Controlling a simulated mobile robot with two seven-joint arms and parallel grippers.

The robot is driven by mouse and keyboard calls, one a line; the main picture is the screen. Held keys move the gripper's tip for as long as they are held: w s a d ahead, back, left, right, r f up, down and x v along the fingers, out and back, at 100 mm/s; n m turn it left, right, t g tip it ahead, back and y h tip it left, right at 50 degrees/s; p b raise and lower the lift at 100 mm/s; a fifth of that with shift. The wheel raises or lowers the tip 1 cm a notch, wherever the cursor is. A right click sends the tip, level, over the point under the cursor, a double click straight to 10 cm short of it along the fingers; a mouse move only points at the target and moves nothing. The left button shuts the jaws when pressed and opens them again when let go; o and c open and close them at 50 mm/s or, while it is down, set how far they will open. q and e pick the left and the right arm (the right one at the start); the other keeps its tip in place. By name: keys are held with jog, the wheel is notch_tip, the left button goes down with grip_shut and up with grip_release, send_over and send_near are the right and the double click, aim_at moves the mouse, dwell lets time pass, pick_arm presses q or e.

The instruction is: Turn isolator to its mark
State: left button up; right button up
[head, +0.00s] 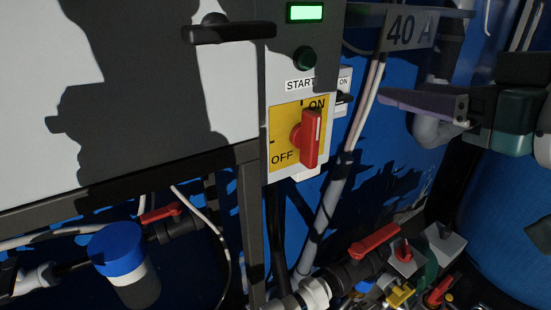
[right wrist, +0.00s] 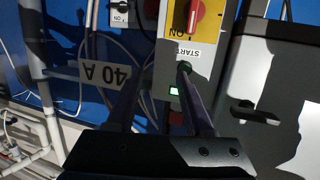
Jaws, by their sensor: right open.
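The isolator's red handle (head: 311,140) stands nearly upright on a yellow plate (head: 283,123), under ON, with OFF at the plate's lower left. A pale line runs down the handle's upper part. In the right wrist view the red handle (right wrist: 194,14) shows at the top edge, upside down. My right gripper (head: 384,99) is at the right of the handle, apart from it. In the right wrist view my right gripper (right wrist: 161,68) is open, with nothing between its fingers; the handle lies beyond the fingertips. My left gripper is not in view.
Above the isolator are a green START button (head: 305,58) and a lit green display (head: 305,13). A dark cabinet handle (head: 228,31) juts out left. Pipes and a red valve lever (head: 375,242) lie below.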

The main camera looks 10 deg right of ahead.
aim_at(318, 128)
notch_tip(318, 128, down, 9)
jog(key=w+a+n+t+y+b, duration=0.1)
jog(key=w+a+n+y+b, duration=0.3)
jog(key=b, duration=0.8)
jog(key=shift+m+y, duration=0.4)
jog(key=shift+m, duration=0.2)
jog(key=p+x, duration=0.1)
jog(key=x, duration=0.2)
jog(key=p+x, duration=0.1)
jog(key=x, duration=0.3)
jog(key=shift+w+d+r, duration=0.15)
jog(key=shift+w+r, duration=0.1)
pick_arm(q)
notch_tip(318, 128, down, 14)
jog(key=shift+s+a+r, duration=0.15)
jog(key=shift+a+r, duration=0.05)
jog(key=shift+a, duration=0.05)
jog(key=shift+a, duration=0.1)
pick_arm(e)
grip_shut()
